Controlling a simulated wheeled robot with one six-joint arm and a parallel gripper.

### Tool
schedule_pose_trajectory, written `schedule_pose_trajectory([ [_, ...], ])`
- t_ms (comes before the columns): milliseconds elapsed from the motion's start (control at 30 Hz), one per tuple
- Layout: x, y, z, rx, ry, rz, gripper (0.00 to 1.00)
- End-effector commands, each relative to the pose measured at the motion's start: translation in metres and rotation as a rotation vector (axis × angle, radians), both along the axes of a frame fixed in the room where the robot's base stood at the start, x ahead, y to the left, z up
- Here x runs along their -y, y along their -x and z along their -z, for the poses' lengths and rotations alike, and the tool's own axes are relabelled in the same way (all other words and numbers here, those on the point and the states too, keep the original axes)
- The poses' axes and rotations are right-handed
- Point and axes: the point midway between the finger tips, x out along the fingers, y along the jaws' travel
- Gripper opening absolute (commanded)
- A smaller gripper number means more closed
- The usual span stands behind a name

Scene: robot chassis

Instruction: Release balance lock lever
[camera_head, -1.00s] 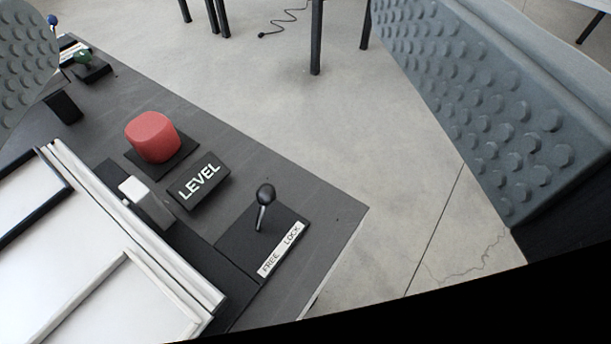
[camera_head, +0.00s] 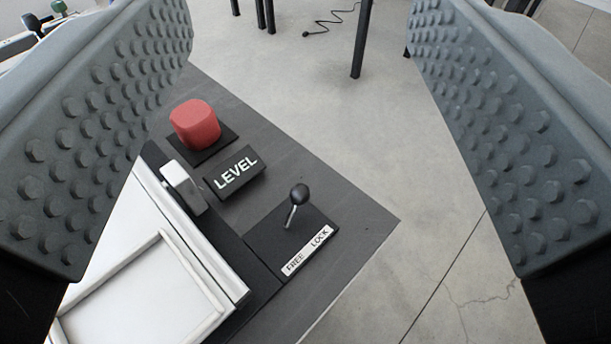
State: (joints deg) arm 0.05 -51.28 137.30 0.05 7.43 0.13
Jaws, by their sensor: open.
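The balance lock lever (camera_head: 299,196) is a short metal stem with a black ball knob. It stands on a dark square base plate near the table corner. A white label (camera_head: 308,250) reading FREE and LOCK lies along the front edge of the plate, FREE at left, LOCK at right. The lever leans up and to the right in the picture; which setting it is in I cannot tell for sure. My gripper (camera_head: 300,130) is open and empty, its two grey studded fingers at the left and right of the view. The lever shows between them, farther away and untouched.
A black block marked LEVEL (camera_head: 236,172) and a red rounded knob (camera_head: 195,124) stand behind and left of the lever. A white latch-like block (camera_head: 183,187) and a white framed panel (camera_head: 150,300) are at left. The dark tabletop (camera_head: 362,213) ends at right, with open floor beyond.

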Motion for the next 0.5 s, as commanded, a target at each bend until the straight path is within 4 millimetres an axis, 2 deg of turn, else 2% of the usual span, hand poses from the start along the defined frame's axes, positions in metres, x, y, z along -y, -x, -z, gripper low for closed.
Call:
schedule_pose_trajectory([
  [33, 0.000, -0.004, 0.001, -0.015, -0.003, 0.001, 0.48],
  [267, 0.004, -0.035, 0.015, -0.170, -0.044, 0.016, 0.03],
  [300, 0.005, -0.041, 0.018, -0.205, -0.054, 0.021, 0.00],
  [500, 0.010, -0.072, 0.036, -0.385, -0.103, 0.043, 0.00],
])
